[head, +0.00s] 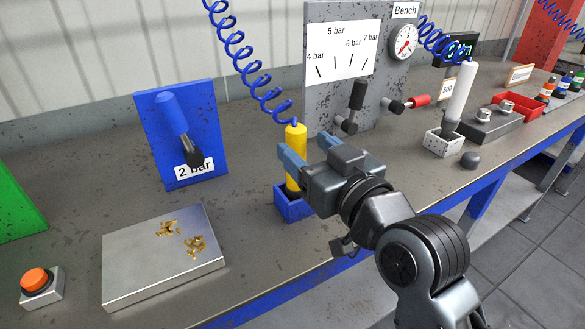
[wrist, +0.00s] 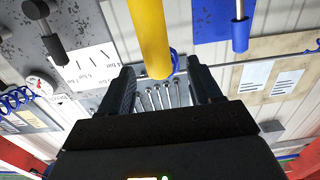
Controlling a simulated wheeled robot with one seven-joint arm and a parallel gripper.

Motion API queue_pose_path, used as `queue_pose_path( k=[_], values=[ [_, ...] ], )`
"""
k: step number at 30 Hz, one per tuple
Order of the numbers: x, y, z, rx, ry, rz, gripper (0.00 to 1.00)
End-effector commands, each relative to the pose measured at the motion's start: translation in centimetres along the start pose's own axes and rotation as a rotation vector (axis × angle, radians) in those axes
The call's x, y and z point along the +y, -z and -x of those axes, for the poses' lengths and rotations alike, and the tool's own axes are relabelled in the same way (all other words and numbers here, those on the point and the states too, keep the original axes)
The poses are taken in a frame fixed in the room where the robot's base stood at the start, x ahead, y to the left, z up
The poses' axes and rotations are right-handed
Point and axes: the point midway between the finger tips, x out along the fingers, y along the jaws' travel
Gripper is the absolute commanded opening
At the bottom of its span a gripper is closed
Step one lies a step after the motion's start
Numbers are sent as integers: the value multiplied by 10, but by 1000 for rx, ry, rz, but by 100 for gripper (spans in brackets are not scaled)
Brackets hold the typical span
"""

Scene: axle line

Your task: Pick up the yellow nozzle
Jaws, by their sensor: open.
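The yellow nozzle (head: 295,150) stands upright in a small blue holder (head: 294,208) on the bench, with a blue coiled hose at its top. My gripper (head: 287,157) is open at the nozzle, its blue-grey fingers at the height of the upper body. In the wrist view the nozzle (wrist: 150,35) comes down from the top edge toward the space between the two dark fingers (wrist: 157,88). I cannot tell whether either finger touches it. Part of the nozzle is hidden behind a finger in the head view.
A blue "2 bar" panel with a lever (head: 182,135) stands left. A metal plate with gold pieces (head: 150,270) and an orange button (head: 35,280) lie in front. A grey gauge panel (head: 335,90) stands behind; a white nozzle (head: 460,92) is right.

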Motion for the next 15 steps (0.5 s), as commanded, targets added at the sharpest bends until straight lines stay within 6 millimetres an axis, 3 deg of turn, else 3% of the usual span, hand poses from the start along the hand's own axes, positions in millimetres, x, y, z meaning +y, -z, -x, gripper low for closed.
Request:
queue_pose_path(
  k=[9,15],
  values=[
    [1,-2,-42,-1,1,2,64],
    [2,-3,-48,-1,0,0,64]
  ],
)
